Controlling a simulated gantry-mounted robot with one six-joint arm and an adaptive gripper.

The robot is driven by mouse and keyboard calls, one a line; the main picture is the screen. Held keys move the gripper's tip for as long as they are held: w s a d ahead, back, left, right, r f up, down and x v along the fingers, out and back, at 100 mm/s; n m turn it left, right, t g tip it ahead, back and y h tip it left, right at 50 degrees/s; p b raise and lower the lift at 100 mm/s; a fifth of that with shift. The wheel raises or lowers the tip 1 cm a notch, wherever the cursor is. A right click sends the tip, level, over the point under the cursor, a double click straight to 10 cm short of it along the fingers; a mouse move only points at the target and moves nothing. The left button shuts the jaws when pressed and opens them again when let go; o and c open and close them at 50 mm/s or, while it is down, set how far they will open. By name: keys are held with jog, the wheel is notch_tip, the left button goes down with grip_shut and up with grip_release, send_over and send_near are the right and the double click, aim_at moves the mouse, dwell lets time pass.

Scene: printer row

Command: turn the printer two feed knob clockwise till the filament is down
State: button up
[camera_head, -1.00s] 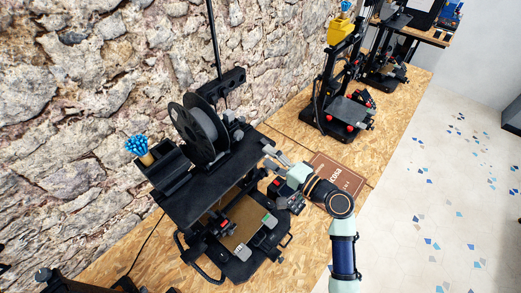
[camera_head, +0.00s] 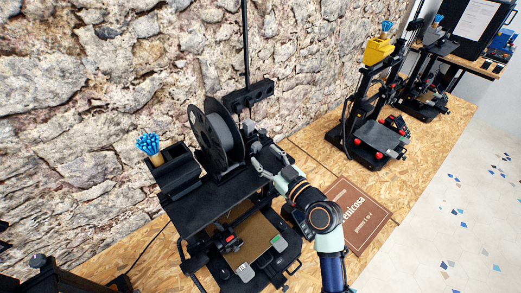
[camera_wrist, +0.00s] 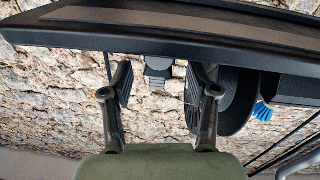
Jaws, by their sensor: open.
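The near black printer (camera_head: 215,200) carries a grey filament spool (camera_head: 217,138) on its top. I cannot read a number on it. My gripper (camera_head: 264,158) is at the right end of its top, beside the spool. In the wrist view, the two fingers of my gripper (camera_wrist: 158,88) are spread apart with nothing held. A small grey ridged part (camera_wrist: 157,72) shows between and beyond the fingertips, apart from them. It may be the feed knob, but I cannot be sure. The spool shows behind the right finger in the wrist view (camera_wrist: 237,100). The filament's position cannot be made out.
The printer's dark top edge (camera_wrist: 160,45) crosses the upper wrist view. A holder of blue sticks (camera_head: 149,144) stands left of the spool. A brown sign (camera_head: 358,215) lies on the wooden bench right of my arm. Another printer (camera_head: 375,135) stands farther back.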

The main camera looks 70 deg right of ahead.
aim_at(258, 149)
jog(key=shift+x, duration=1.55)
jog(key=shift+c, duration=0.4)
grip_shut()
